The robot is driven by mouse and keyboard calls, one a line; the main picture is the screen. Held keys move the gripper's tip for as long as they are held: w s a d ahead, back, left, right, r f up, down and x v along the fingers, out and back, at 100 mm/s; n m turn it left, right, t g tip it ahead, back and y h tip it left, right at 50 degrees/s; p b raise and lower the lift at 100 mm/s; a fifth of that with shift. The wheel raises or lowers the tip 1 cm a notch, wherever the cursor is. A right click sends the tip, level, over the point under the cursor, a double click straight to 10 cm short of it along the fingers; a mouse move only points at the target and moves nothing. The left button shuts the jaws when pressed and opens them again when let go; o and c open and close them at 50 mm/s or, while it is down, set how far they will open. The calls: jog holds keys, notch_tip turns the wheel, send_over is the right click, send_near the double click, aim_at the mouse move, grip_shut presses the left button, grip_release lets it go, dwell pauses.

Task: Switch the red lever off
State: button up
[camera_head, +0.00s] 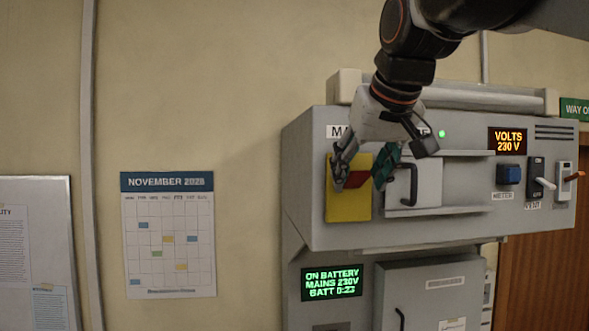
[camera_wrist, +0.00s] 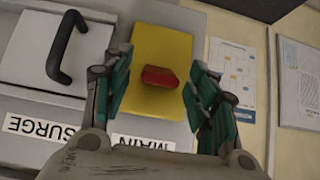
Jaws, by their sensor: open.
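The red lever (camera_wrist: 160,77) sits on a yellow plate (camera_wrist: 150,42) on the grey console; a label reading MAIN lies beside the plate in the wrist view. In the head view the red lever (camera_head: 357,179) shows between my gripper's fingers, in front of the yellow plate (camera_head: 348,208). My gripper (camera_head: 366,174) is open, with one green-padded finger on each side of the lever. In the wrist view my gripper (camera_wrist: 158,90) straddles the lever with gaps on both sides. I cannot tell its exact distance from the plate.
A grey door marked SURGE with a dark handle (camera_head: 408,186) is right of the lever. A blue button (camera_head: 508,174), a white lever (camera_head: 545,183) and an orange-tipped lever (camera_head: 574,176) are farther right. The wall calendar (camera_head: 168,235) is left.

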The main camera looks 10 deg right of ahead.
jog(key=c, duration=1.1)
jog(key=shift+o, duration=0.2)
jog(key=shift+f, duration=0.1)
jog(key=f+t+b, duration=0.1)
jog(key=b, duration=0.1)
jog(key=f+t+b, duration=0.1)
jog(key=b, duration=0.1)
jog(key=shift+s+t, duration=0.35)
jog(key=shift+t, duration=0.05)
notch_tip(320, 180, down, 4)
jog(key=t+b, duration=0.2)
jog(key=b, duration=0.1)
jog(key=t+b, duration=0.2)
jog(key=b, duration=0.1)
jog(key=t+b, duration=0.2)
jog(key=b, duration=0.1)
jog(key=shift+r+t, duration=0.25)
jog(key=shift+t, duration=0.15)
jog(key=shift+w+f+t+b, duration=0.2)
jog(key=shift+f+t+b, duration=0.2)
jog(key=shift+t+b, duration=0.75)
